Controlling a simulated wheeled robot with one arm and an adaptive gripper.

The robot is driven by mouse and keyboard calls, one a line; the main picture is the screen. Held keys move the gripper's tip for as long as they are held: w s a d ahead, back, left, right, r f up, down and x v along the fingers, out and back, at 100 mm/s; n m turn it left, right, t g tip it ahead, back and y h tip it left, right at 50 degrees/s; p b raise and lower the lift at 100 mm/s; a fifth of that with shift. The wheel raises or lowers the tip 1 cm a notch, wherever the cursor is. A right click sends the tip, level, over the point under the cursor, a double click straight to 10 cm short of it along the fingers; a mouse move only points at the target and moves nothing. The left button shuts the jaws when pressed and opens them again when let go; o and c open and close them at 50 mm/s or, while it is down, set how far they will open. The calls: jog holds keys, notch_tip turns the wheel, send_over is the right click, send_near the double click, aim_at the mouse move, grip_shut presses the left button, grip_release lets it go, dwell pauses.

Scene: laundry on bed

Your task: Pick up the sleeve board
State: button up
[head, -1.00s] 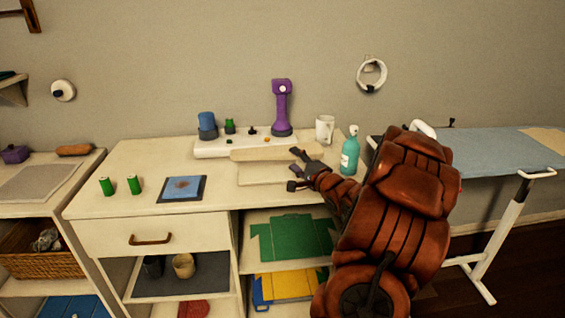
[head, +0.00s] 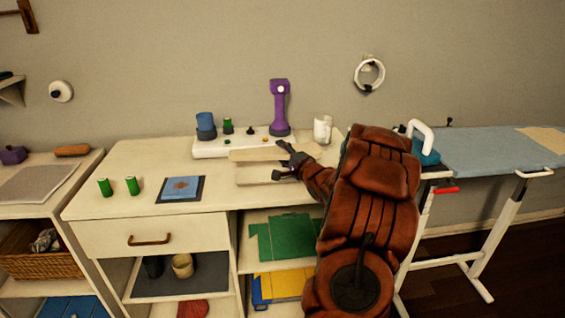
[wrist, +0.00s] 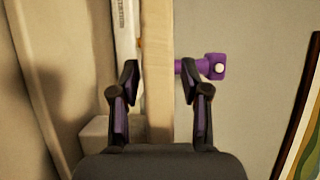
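The sleeve board (head: 259,154) is a long, pale wooden board on the white-topped cabinet, in front of a white strip with items on it. My gripper (head: 279,161) is at the board's right end in the head view. In the wrist view the board (wrist: 157,60) runs upright in the picture between the two fingers of my gripper (wrist: 159,78). The fingers are spread, one on each side of the board, and do not look closed on it. The board's lower part is hidden behind the gripper body.
The white strip (head: 207,149) holds a blue-capped item (head: 206,124) and a purple tool (head: 279,105), which also shows in the wrist view (wrist: 214,67). A white mug (head: 322,128) stands right of it. An ironing board (head: 480,150) is at right.

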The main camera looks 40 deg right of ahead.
grip_shut()
dwell(0.5)
